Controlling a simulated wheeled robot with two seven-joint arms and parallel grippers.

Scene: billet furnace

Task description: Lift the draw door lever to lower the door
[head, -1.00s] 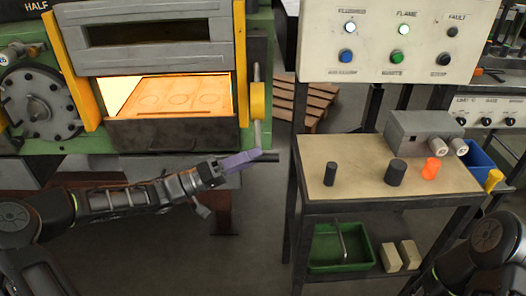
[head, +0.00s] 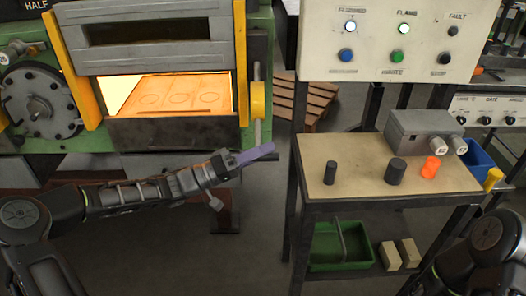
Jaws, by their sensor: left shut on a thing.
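The furnace door (head: 150,58) is a grey panel with a dark slot, between yellow uprights. Below it the opening (head: 165,95) glows orange, with round shapes on its floor. The draw door lever (head: 257,132) appears as an upright grey bar beside a yellow block, right of the opening. My left gripper (head: 256,153), with purple fingers, is at the bar's lower end and is shut on it; the fingers hide the exact contact. My right arm shows at the lower right, but its gripper is out of view.
A bench (head: 345,160) with dark cylinders, an orange piece and a grey box stands to the right. Above it is a panel (head: 385,40) with lamps and buttons. A green bin (head: 325,265) sits on its lower shelf. Open floor lies between furnace and bench.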

